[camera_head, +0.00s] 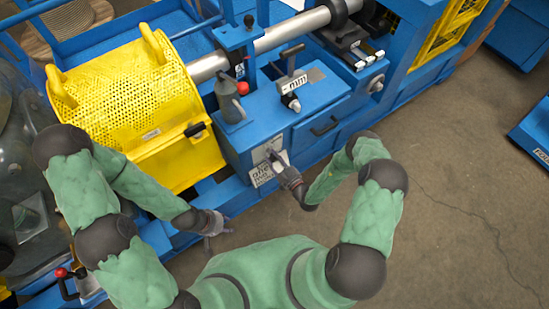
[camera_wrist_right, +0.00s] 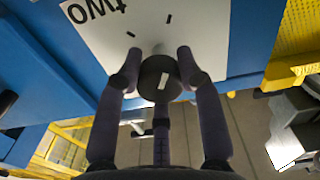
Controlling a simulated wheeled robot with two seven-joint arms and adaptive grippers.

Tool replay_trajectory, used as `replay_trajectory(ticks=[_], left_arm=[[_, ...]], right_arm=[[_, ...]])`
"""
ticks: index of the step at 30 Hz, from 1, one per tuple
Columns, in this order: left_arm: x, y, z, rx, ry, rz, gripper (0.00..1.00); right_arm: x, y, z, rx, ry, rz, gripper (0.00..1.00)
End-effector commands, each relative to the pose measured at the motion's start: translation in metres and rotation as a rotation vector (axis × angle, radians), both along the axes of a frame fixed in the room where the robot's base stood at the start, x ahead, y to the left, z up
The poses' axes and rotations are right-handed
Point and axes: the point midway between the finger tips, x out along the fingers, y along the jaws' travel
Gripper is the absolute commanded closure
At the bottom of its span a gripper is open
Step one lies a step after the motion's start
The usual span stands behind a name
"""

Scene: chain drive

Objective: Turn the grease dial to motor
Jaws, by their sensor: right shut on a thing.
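The grease dial (camera_wrist_right: 160,78) is a round dark knob with a white mark, on a white label plate (camera_wrist_right: 108,32) in the right wrist view. The word "two" and short black tick marks show on the plate; the word "motor" is not readable there. My right gripper (camera_wrist_right: 158,72) is shut on the dial, one finger on each side. In the head view the plate (camera_head: 262,174) is on the blue machine's front, and my right gripper (camera_head: 278,162) reaches it and partly covers it. My left gripper (camera_head: 219,236) hangs empty, fingers apart, below the yellow guard.
A yellow perforated guard (camera_head: 130,90) stands left of the dial. A grey oil can (camera_head: 229,103) and a lever with a red knob (camera_head: 243,88) are above the plate. A drawer handle (camera_head: 325,126) is to its right. The concrete floor (camera_head: 440,190) at right is open.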

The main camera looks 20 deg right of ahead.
Motion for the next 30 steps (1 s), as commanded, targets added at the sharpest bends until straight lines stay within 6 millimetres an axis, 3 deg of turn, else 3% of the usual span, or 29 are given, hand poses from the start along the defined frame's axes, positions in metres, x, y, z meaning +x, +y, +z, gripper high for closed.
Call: replay_trajectory(ticks=[18, 19, 21, 30], left_arm=[[0.0000, 0.0000, -0.0002, 0.000, 0.000, 0.000, 0.60], [0.0000, 0.0000, -0.0002, 0.000, 0.000, 0.000, 0.60], [0.0000, 0.0000, -0.0002, 0.000, 0.000, 0.000, 0.60], [0.0000, 0.0000, -0.0002, 0.000, 0.000, 0.000, 0.60]], right_arm=[[-0.0012, 0.0011, -0.0007, 0.039, 0.017, 0.001, 0.95], [-0.0012, 0.0011, -0.0007, 0.039, 0.017, 0.001, 0.54], [-0.0010, 0.0010, -0.0007, 0.038, 0.015, 0.002, 0.39], [-0.0005, 0.0001, -0.0001, 0.037, 0.013, 0.000, 0.39]])
